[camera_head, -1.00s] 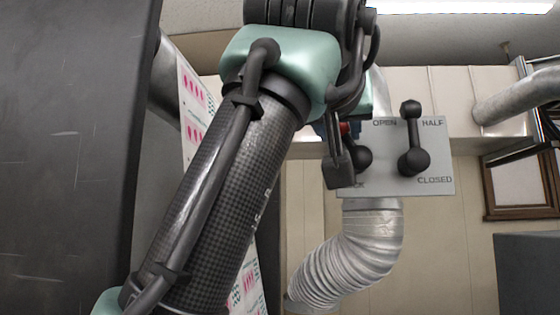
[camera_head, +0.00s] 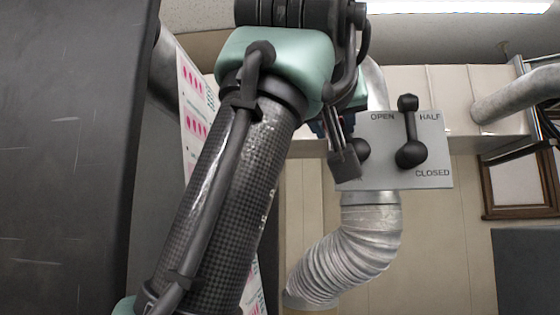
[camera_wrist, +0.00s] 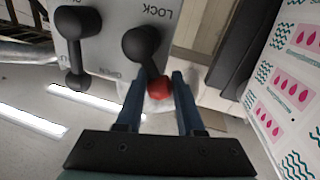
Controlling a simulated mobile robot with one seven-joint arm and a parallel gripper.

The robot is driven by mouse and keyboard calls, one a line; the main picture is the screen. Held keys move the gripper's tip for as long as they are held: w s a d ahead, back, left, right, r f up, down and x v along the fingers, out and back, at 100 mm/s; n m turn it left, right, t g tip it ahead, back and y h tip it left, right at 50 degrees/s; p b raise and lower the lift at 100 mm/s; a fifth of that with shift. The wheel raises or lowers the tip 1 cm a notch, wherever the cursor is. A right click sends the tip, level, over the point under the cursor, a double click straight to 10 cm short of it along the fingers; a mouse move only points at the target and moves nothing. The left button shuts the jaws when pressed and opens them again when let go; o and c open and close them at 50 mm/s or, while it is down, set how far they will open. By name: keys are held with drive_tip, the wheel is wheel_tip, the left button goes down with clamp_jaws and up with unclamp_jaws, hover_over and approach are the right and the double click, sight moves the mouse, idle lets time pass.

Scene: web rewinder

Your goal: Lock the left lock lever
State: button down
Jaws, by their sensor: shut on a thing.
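The left lock lever is black with a red tip. In the wrist view the lever (camera_wrist: 146,50) extends from its round hub toward my fingers, away from the LOCK lettering, which appears upside down. My gripper (camera_wrist: 158,82) has its two blue fingers on either side of the red tip and is shut on it. In the head view only the hub of the left lever (camera_head: 361,149) shows beside my wrist. My gripper (camera_head: 318,126) and the red tip are mostly hidden there by my arm.
The grey panel (camera_head: 395,178) also carries a second black lever (camera_head: 409,135), pointing up between OPEN and HALF. A silver flexible duct (camera_head: 350,262) hangs below. A printed sheet (camera_head: 196,115) and a dark machine side (camera_head: 65,150) stand at the left.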

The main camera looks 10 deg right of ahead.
drive_tip(key=shift+w+a+f+n+t+y+b, duration=0.1)
drive_tip(key=shift+a+f+n+t+y+b, duration=0.25)
drive_tip(key=shift+f+n+b, duration=1.3)
drive_tip(key=shift+w+a+n+t+y+b, duration=0.15)
drive_tip(key=shift+n+t+b, duration=0.4)
drive_tip(key=shift+n, duration=2.25)
drive_tip(key=shift+s+a+f+n+t+y+b, duration=0.1)
drive_tip(key=shift+a+f+n+t+y+b, duration=0.2)
drive_tip(key=shift+f+n+b, duration=1.35)
drive_tip(key=shift+w+r+n+p, duration=0.1)
drive_tip(key=shift+r+n+p, duration=0.3)
drive_tip(key=shift+r+n, duration=0.4)
drive_tip(key=c, duration=0.5)
unclamp_jaws()
drive_tip(key=shift+r, duration=0.1)
drive_tip(key=b+v, duration=0.7)
drive_tip(key=v, duration=0.6)
drive_tip(key=shift+d, duration=0.1)
